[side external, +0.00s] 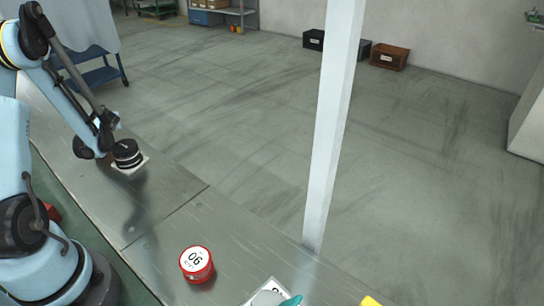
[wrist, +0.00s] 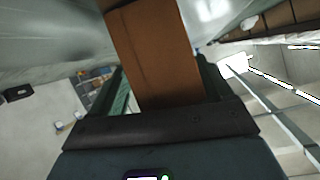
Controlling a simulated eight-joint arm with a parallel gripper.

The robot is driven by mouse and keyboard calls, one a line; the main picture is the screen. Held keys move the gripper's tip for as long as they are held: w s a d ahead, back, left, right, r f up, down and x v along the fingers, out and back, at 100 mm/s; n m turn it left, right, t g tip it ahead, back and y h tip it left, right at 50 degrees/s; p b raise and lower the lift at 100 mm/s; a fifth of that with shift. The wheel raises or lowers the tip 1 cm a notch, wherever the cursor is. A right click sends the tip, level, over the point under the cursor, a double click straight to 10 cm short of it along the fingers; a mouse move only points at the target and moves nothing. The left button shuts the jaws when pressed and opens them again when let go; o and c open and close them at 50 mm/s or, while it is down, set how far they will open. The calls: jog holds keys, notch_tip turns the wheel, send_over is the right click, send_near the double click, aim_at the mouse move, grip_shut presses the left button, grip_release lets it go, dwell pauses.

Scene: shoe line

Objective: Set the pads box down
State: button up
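In the wrist view a plain brown box (wrist: 155,50), which I take as the pads box, stands between the two fingers of my gripper (wrist: 165,85). The fingers lie along its two sides, and the gripper looks shut on it. The box is tilted in this view, and no label shows. What lies under its far end is cut off at the top of the picture.
In the side external view a grey metal bench (side external: 225,235) carries a black tin (side external: 127,153) on a white card, a red tin (side external: 197,263) marked 06 and a partly cut-off teal thing (side external: 291,301). A white post (side external: 333,130) stands at the bench's far edge. Bench between the tins is clear.

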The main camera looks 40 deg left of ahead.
jog(key=w+d+r+m+h, duration=0.1)
jog(key=d+r, duration=0.1)
jog(key=d, duration=0.4)
jog(key=d+r+m+t+h, duration=0.1)
jog(key=d+r, duration=0.1)
jog(key=d, duration=0.4)
jog(key=w+d+r+m+t, duration=0.1)
jog(key=d+r, duration=0.2)
jog(key=d, duration=0.2)
jog(key=shift+w+d+h, duration=0.35)
jog(key=shift+d+h, duration=0.05)
jog(key=w+d+r+m+t+h, duration=0.1)
jog(key=d+m+h, duration=0.2)
jog(key=d, duration=0.5)
jog(key=d+r+m+t+h, duration=0.1)
jog(key=d+m+t+h, duration=0.1)
jog(key=d, duration=0.7)
jog(key=shift+w+r+m+h, duration=0.4)
jog(key=shift+m+h, duration=0.3)
jog(key=shift+m, duration=0.3)
jog(key=shift+o, duration=0.6)
jog(key=s+d+r+m+h, duration=0.1)
jog(key=s+d+m+h, duration=0.1)
jog(key=d, duration=0.6)
jog(key=shift+s+d+m+t+h, duration=0.15)
jog(key=shift+m+t+h, duration=0.15)
jog(key=shift+m+h, duration=0.3)
jog(key=shift+o, duration=0.5)
jog(key=shift+s+d+r, duration=0.1)
jog(key=shift+d, duration=0.15)
